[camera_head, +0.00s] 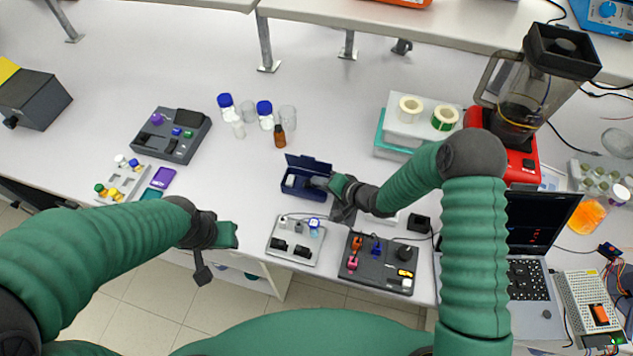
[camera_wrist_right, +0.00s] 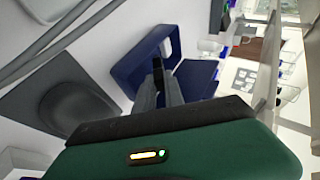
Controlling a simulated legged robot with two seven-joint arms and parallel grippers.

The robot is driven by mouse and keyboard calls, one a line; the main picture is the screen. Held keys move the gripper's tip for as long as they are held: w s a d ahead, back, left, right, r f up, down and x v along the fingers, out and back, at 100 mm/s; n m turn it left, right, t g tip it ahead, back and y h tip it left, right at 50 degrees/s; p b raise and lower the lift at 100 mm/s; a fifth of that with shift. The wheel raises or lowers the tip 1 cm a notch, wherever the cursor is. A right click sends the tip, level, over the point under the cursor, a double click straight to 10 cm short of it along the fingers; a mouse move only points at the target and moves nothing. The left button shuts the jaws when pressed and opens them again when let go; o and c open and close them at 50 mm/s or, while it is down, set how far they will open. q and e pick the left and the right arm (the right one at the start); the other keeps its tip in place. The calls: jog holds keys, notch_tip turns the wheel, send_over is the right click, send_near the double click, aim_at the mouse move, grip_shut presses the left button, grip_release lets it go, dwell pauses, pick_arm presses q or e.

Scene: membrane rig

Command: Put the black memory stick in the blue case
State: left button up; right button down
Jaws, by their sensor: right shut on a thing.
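The blue case (camera_head: 303,190) stands on the table with its lid raised at the back. It also shows in the wrist view (camera_wrist_right: 128,68) beyond the fingers. My right gripper (camera_head: 320,182) reaches in from the right, its fingertips over the case's right part. In the wrist view the right gripper (camera_wrist_right: 160,85) is shut on a small dark piece, apparently the black memory stick (camera_wrist_right: 157,70). I cannot tell whether the stick touches the case floor. In the head view the stick is not clear. My left gripper (camera_head: 203,270) hangs near the table's front edge, its jaws unclear.
A light grey tray (camera_head: 272,249) with small parts lies in front of the case. A dark tray (camera_head: 372,283) with coloured parts lies right of it. Bottles with blue caps (camera_head: 265,112) stand behind.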

jog(key=shift+d, duration=0.2)
jog(key=c, duration=1.8)
grip_release()
jog(key=shift+w+d, duration=0.1)
jog(key=shift+o, duration=2.3)
jog(key=shift+a, duration=0.45)
jog(key=shift+a+r, duration=0.1)
jog(key=shift+a, duration=0.45)
jog(key=shift+o, duration=0.5)
jog(key=shift+a, duration=0.1)
jog(key=shift+o, duration=1.5)
jog(key=shift+d, duration=0.8)
jog(key=shift+a, duration=0.5)
jog(key=shift+s+d+r+p, duration=0.1)
jog(key=shift+s+r+p, duration=0.15)
jog(key=shift+p, duration=0.05)
jog(key=shift+s+r+p, duration=0.35)
jog(key=shift+r, duration=0.05)
pick_arm(q)
jog(key=w+p+v, duration=0.2)
jog(key=p+v, duration=0.7)
jog(key=v, duration=0.1)
jog(key=shift+r, duration=0.45)
pick_arm(e)
jog(key=s+a+r, duration=0.1)
jog(key=s+r, duration=0.3)
jog(key=r, duration=0.6)
jog(key=shift+s+a+r, duration=0.35)
